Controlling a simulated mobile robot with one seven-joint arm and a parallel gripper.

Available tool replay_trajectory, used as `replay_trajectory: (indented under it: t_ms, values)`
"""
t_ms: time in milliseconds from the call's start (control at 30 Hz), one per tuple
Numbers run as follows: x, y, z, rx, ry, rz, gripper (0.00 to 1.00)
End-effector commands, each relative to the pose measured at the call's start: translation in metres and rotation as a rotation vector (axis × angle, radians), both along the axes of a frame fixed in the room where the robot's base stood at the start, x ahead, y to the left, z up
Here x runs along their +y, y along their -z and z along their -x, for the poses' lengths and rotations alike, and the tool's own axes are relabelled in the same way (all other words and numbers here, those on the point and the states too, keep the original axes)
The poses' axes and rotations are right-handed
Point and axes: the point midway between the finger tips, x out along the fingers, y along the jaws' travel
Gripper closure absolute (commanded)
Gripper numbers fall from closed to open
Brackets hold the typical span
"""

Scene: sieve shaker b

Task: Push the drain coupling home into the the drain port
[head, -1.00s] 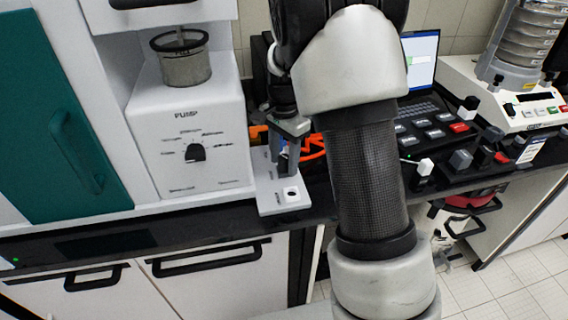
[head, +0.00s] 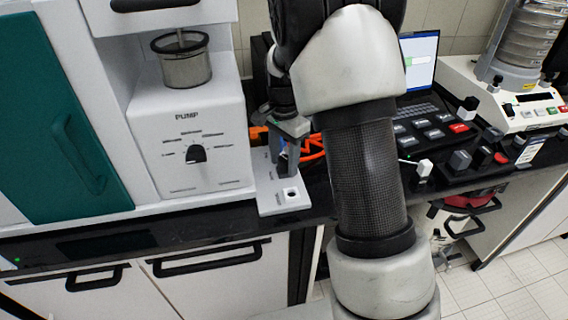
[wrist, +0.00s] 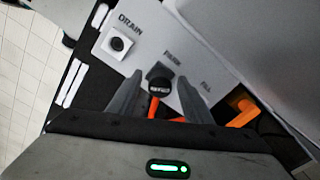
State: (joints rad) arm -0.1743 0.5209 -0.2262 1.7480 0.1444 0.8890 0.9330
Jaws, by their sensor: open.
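The drain port (wrist: 117,43) is a dark round hole in a raised white block at the DRAIN end of a pale plate (wrist: 139,34). In the head view the port (head: 291,194) is at the plate's near end and looks empty. A dark round-topped coupling (wrist: 160,72) stands by the PARK label, apart from the drain port. My gripper (wrist: 161,84) is open, with one finger on each side of the coupling. In the head view my gripper (head: 288,163) is low over the plate and hides the coupling. Whether the fingers touch it I cannot tell.
A white pump unit (head: 190,140) stands close left of the plate. Orange hose (head: 310,148) lies behind and right of my gripper. A laptop (head: 419,65) and a panel of buttons are further right. The counter's front edge is just before the plate.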

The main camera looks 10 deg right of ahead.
Motion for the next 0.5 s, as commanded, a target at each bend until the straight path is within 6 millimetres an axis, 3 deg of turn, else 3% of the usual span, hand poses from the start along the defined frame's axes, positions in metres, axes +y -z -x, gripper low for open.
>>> replay_trajectory:
  t_ms: [33, 300, 500]
  values:
    - [0.0, 0.0002, 0.0, 0.0, 0.0, 0.0, 0.55]
    - [0.0, 0.0001, 0.0, 0.0, 0.0, 0.0, 1.0]
    - [0.0, -0.001, -0.0001, -0.001, 0.0, -0.001, 1.0]
